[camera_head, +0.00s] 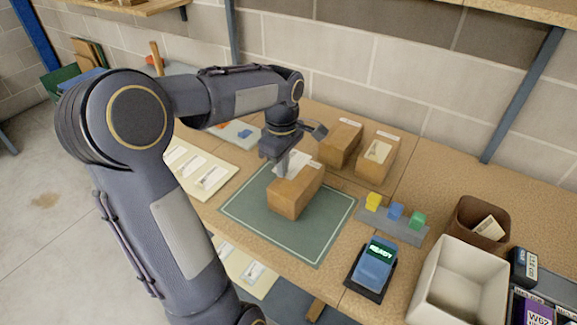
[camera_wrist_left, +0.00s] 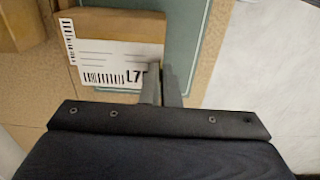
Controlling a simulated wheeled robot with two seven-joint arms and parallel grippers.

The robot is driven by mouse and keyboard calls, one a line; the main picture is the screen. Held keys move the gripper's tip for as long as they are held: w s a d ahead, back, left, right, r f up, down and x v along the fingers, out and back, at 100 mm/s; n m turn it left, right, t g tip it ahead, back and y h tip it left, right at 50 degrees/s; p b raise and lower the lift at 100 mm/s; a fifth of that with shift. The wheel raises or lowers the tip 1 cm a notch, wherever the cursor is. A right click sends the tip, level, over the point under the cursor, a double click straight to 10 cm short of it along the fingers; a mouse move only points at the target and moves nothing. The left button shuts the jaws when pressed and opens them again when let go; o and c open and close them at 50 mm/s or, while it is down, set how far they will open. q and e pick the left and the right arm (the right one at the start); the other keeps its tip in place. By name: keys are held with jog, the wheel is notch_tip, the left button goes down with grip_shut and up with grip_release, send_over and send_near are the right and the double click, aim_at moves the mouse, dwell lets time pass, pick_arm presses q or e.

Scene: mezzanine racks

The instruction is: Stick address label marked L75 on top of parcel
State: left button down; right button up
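A brown parcel (camera_head: 296,190) sits on the green mat (camera_head: 244,212). My left gripper (camera_head: 282,170) points down at the parcel's back left end. Its fingers (camera_wrist_left: 163,88) are close together on the right edge of a white address label (camera_wrist_left: 112,54), which has barcodes and the printed text "L7", with the rest hidden behind a finger. The label (camera_head: 294,162) also shows beside the fingers in the head view. In the wrist view it covers much of the parcel's top (camera_wrist_left: 120,22). I cannot tell whether it touches the parcel. My right gripper is out of view.
Two labelled boxes (camera_head: 341,143) (camera_head: 378,153) stand behind the mat. Label sheets (camera_head: 205,175) lie to its left. A holder with yellow, blue and green blocks (camera_head: 395,217), a device reading "READY" (camera_head: 375,262), a white bin (camera_head: 460,280) and a brown bin (camera_head: 468,214) are right.

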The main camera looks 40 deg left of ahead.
aim_at(282, 194)
pick_arm(q)
jog(key=shift+a+f+b, duration=0.15)
jog(key=shift+f+b, duration=0.45)
jog(key=shift+f, duration=0.2)
jog(key=shift+f+b, duration=0.65)
jog(key=shift+f, duration=0.1)
notch_tip(282, 194, down, 3)
jog(key=shift+f+b, duration=0.1)
jog(key=shift+b, duration=1.15)
jog(key=shift+f, duration=0.45)
dwell(0.3)
jog(key=c, duration=1.3)
grip_release()
